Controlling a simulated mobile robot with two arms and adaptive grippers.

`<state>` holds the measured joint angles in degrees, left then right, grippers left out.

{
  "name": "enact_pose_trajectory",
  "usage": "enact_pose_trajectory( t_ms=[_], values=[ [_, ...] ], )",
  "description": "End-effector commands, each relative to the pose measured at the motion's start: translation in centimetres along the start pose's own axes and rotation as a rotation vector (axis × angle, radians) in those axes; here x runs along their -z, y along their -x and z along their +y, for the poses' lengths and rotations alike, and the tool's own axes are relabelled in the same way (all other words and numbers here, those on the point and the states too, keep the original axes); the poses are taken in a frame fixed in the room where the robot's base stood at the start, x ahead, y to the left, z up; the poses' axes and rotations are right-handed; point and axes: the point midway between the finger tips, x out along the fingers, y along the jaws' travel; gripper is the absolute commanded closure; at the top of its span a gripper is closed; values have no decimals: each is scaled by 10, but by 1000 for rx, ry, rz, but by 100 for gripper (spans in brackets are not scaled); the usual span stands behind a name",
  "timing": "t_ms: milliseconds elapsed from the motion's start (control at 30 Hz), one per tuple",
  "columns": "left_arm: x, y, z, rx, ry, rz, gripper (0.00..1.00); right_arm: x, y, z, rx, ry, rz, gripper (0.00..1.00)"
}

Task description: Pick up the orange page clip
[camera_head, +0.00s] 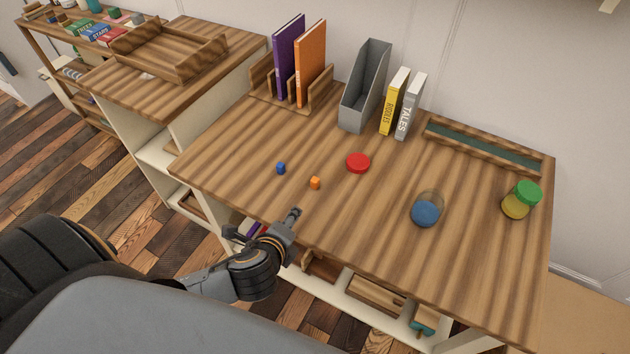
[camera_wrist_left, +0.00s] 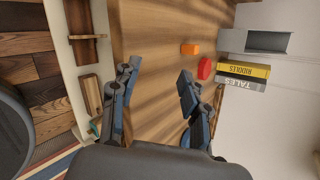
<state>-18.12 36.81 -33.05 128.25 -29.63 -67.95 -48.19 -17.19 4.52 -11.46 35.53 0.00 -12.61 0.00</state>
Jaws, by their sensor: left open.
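The orange page clip (camera_head: 315,183) is a small block standing on the wooden table, left of a red disc. In the left wrist view the orange page clip (camera_wrist_left: 190,49) lies beyond my fingertips and a little right of the middle. My left gripper (camera_head: 295,213) is near the table's front edge, on the near side of the clip and apart from it. In the left wrist view my left gripper (camera_wrist_left: 157,85) is open, with nothing between its fingers. My right gripper is in neither view.
A small blue block (camera_head: 281,168) stands left of the clip. A red disc (camera_head: 358,163), a glass jar with blue contents (camera_head: 426,209) and a green-lidded jar (camera_head: 522,199) are to its right. Books and a grey file holder (camera_head: 365,87) line the back. Bare tabletop surrounds the clip.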

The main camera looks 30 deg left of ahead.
Motion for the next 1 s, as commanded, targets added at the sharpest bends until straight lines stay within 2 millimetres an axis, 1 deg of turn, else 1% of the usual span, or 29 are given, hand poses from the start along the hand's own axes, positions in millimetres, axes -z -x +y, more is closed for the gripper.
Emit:
enact_pose_trajectory(
  t_ms=[33,100,200,300,333,400,467,567,800,900,1000],
  values=[
    [-6,-6,-7,69,-207,-17,55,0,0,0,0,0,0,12],
    [-11,-10,-14,154,-483,-41,55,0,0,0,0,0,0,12],
    [-17,-13,-19,249,-824,-80,55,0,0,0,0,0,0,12],
    [-20,-14,-20,309,-1060,-111,55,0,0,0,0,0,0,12],
    [-21,-14,-19,319,-1105,-117,55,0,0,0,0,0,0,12],
    [-22,-16,-20,337,-1176,-127,55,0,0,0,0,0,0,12],
    [-22,-20,-21,343,-1202,-132,55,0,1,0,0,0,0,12],
    [-21,-34,-26,344,-1206,-135,55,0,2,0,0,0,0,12],
    [-16,-78,-42,342,-1200,-134,55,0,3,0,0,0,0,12],
    [-15,-89,-46,342,-1200,-133,55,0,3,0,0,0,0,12],
    [-14,-95,-47,342,-1200,-131,55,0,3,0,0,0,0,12]
  ],
)
